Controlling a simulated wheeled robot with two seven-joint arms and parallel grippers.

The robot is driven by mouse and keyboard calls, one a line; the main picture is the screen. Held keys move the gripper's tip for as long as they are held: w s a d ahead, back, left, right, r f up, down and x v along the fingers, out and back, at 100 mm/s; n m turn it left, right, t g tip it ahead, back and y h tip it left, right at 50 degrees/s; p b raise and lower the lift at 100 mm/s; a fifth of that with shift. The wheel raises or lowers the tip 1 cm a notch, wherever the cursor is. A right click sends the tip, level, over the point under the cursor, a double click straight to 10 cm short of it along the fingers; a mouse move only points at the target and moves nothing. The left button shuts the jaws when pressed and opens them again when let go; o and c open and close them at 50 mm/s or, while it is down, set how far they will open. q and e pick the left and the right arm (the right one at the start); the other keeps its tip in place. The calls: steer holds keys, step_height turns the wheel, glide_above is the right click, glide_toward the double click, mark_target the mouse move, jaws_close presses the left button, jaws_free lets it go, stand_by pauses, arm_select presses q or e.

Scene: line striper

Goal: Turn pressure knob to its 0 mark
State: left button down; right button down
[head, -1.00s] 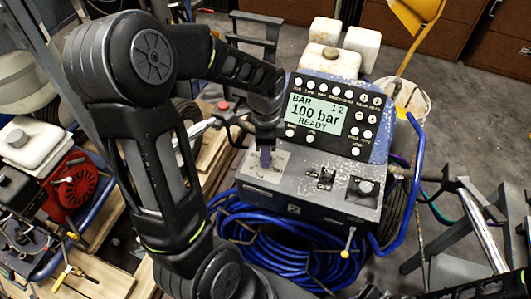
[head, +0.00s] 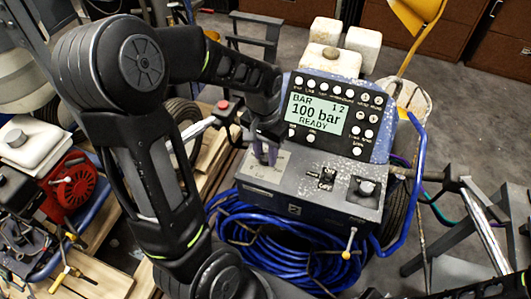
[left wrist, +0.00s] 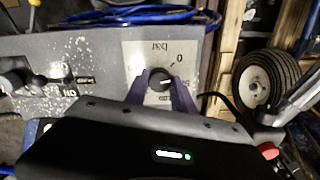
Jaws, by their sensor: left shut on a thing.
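The pressure knob (left wrist: 160,79) is a small round black knob with a white mark, on a light plate (left wrist: 135,52) printed "bar" and "0". In the left wrist view, the white mark points roughly right, not in line with the 0. My left gripper (left wrist: 161,88) is shut on the knob, one purple finger on each side. In the head view, my left gripper (head: 265,154) reaches down to the plate at the left of the console, and the knob is largely hidden. The display (head: 316,113) reads "100 bar READY". My right gripper is not in view.
A coiled blue hose (head: 285,245) hangs below. A blue tube handle (head: 415,190) stands at the right. A red engine (head: 72,185) is at the left.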

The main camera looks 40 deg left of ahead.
mark_target(265, 157)
arm_select(q)
steer(key=n, duration=0.6)
steer(key=shift+n, duration=0.4)
steer(key=c, duration=1.1)
jaws_free()
steer(key=shift+o, duration=0.2)
steer(key=shift+r, duration=0.1)
step_height(265, 157, up, 8)
steer(key=shift+s+f, duration=0.1)
steer(key=shift+f, duration=0.05)
